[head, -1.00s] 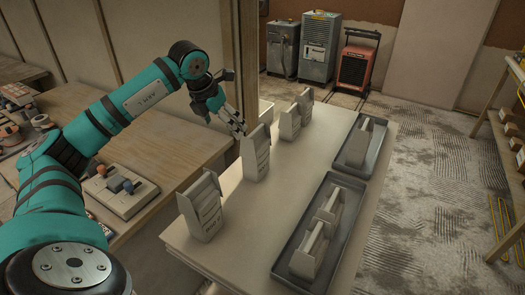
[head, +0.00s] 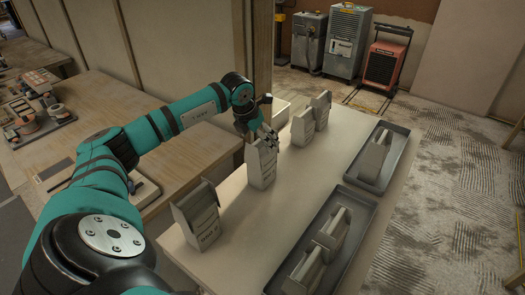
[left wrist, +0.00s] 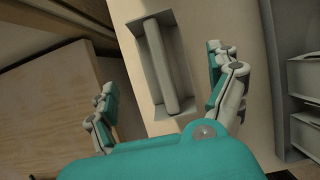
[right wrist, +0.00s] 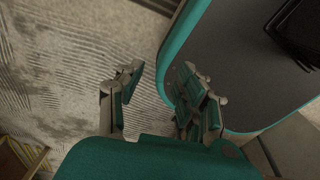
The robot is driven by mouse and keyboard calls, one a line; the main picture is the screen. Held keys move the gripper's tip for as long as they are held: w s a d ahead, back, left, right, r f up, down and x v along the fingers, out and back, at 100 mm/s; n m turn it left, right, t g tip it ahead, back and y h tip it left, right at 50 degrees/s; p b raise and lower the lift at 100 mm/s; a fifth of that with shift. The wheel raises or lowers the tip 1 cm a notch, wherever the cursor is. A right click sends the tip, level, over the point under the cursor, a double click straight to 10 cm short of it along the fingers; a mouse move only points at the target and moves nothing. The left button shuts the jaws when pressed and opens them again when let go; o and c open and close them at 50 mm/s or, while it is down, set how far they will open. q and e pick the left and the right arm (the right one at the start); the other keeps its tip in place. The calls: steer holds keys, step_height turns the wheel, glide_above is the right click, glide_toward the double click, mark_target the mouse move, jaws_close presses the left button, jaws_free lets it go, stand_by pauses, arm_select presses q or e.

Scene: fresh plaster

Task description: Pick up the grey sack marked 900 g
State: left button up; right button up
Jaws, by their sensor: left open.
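Several grey sacks with folded tops stand on the pale table (head: 290,190). One stands at the near left (head: 197,215) with dark print that I cannot read surely; a middle sack (head: 262,166) stands farther back, and a pair (head: 310,118) stands behind it. My left gripper (head: 264,136) is open at the top of the middle sack. In the left wrist view a sack's top (left wrist: 160,65) lies between and beyond the spread fingers of the left gripper (left wrist: 167,98), with no clear contact. My right gripper (right wrist: 158,95) is open and empty, away from the table.
Two dark trays lie along the table's right side: the far one (head: 352,181) holds one sack, the near one (head: 272,284) holds two. A wooden bench (head: 95,120) is at the left. Grey machines (head: 347,40) and a red one (head: 385,62) stand at the back.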

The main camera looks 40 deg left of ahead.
mark_target(265, 148)
arm_select(q)
steer(key=shift+x, duration=1.05)
steer(key=shift+w+d+f+p, duration=0.1)
steer(key=shift+w+f+p, duration=0.15)
steer(key=shift+p, duration=0.3)
steer(key=p+x, duration=0.1)
steer(key=x, duration=0.2)
steer(key=shift+w+d+f, duration=0.1)
steer(key=shift+w+f, duration=0.1)
steer(key=shift+f, duration=0.15)
steer(key=shift+w+f, duration=0.1)
steer(key=shift+f, duration=0.2)
arm_select(e)
steer(key=shift+w+r, duration=0.4)
steer(key=shift+r, duration=0.2)
steer(key=shift+w+r, duration=0.4)
steer(key=shift+r, duration=0.2)
arm_select(q)
steer(key=shift+r, duration=0.1)
steer(key=shift+c, duration=0.5)
steer(key=c, duration=1.6)
steer(key=shift+r, duration=0.1)
steer(key=shift+c, duration=0.4)
arm_select(e)
steer(key=shift+w, duration=0.1)
arm_select(q)
steer(key=shift+r, duration=0.15)
arm_select(e)
steer(key=shift+f, duration=0.1)
